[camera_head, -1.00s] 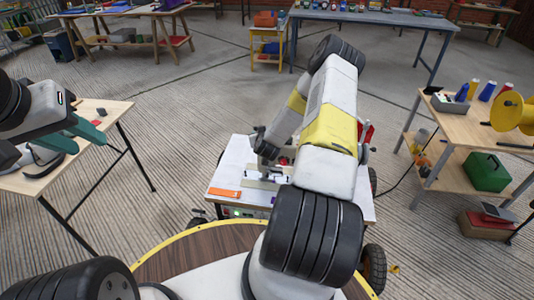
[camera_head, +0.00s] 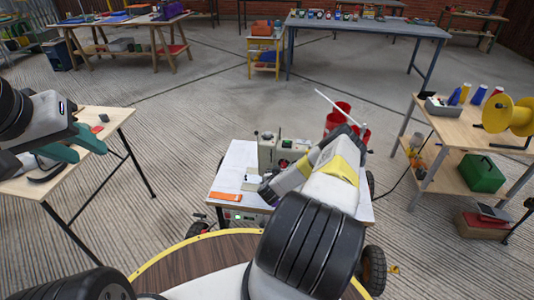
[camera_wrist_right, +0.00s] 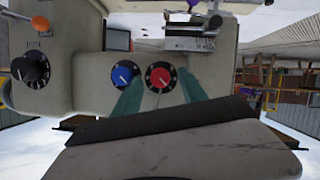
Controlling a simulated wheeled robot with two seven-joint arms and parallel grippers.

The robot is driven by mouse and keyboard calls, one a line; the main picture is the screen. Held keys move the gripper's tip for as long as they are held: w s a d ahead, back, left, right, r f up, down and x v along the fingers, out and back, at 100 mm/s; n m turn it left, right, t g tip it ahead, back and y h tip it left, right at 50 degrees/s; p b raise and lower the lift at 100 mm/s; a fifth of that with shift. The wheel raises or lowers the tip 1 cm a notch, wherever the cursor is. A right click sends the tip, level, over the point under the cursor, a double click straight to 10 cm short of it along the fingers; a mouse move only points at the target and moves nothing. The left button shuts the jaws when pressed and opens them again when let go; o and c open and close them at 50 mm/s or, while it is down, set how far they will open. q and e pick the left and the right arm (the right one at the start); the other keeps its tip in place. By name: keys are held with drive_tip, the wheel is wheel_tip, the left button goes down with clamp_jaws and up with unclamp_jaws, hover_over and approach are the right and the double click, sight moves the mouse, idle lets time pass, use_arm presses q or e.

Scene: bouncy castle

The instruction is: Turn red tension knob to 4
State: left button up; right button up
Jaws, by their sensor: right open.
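The red tension knob (camera_wrist_right: 160,76) is on the front of a pale sewing-machine-like body (camera_wrist_right: 76,55) in the right wrist view. It has a dark dial ring and a pale pointer mark; the numbers are too small to read. My right gripper (camera_wrist_right: 161,92) is open, its teal fingers on either side of the red knob; contact cannot be told. In the head view the machine (camera_head: 268,150) stands on a white-topped table, and my right arm hides the fingers. My left gripper (camera_head: 76,146) is over the left wooden table, its jaw gap unclear.
A blue knob (camera_wrist_right: 125,75) sits close beside the red one, next to the left finger. A larger black knob (camera_wrist_right: 31,69) is further left. An orange block (camera_head: 227,197) lies on the white table (camera_head: 232,165). Red containers (camera_head: 338,115) stand behind the machine.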

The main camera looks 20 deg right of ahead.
drive_tip(key=shift+w+d+f, duration=0.25)
drive_tip(key=shift+w+d, duration=0.15)
drive_tip(key=shift+w, duration=0.05)
clamp_jaws()
